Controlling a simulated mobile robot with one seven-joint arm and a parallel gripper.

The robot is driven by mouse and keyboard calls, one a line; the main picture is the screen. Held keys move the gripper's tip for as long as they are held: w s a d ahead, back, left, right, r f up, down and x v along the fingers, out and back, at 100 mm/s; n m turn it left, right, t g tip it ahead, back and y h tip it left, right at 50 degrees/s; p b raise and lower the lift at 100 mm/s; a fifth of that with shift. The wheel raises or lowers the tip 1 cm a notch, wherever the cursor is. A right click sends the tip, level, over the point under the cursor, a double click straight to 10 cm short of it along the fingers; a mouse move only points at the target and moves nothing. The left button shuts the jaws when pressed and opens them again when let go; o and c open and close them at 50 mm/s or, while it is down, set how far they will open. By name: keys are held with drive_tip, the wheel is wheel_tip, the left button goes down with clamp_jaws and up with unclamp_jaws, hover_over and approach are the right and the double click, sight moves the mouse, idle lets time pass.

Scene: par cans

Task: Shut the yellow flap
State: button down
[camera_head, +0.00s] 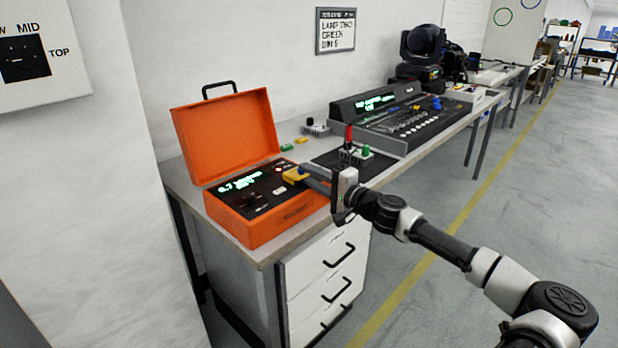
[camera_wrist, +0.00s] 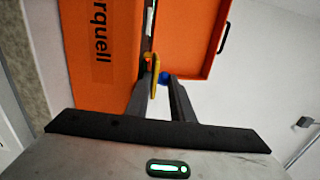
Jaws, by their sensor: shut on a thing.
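The yellow flap (camera_head: 291,175) is at the right end of the black panel of the orange case (camera_head: 265,228). My gripper (camera_head: 304,175) reaches in from the right, with its fingers at the flap. In the wrist view the flap (camera_wrist: 155,72) shows as a narrow yellow piece between the fingertips (camera_wrist: 157,84), and the gripper is shut on it. It seems to stand out from the panel, but I cannot tell its exact angle. The fingers hide part of it.
The case's orange lid (camera_head: 226,134) stands open behind the panel. A lighting console (camera_head: 400,115) and a small box with a green knob (camera_head: 360,154) stand farther right on the bench. The floor at right is clear.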

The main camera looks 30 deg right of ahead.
idle(0.4)
drive_tip(key=c, duration=1.7)
unclamp_jaws()
drive_tip(key=shift+f, duration=0.2)
drive_tip(key=shift+a+f, duration=0.1)
drive_tip(key=shift+s, duration=0.1)
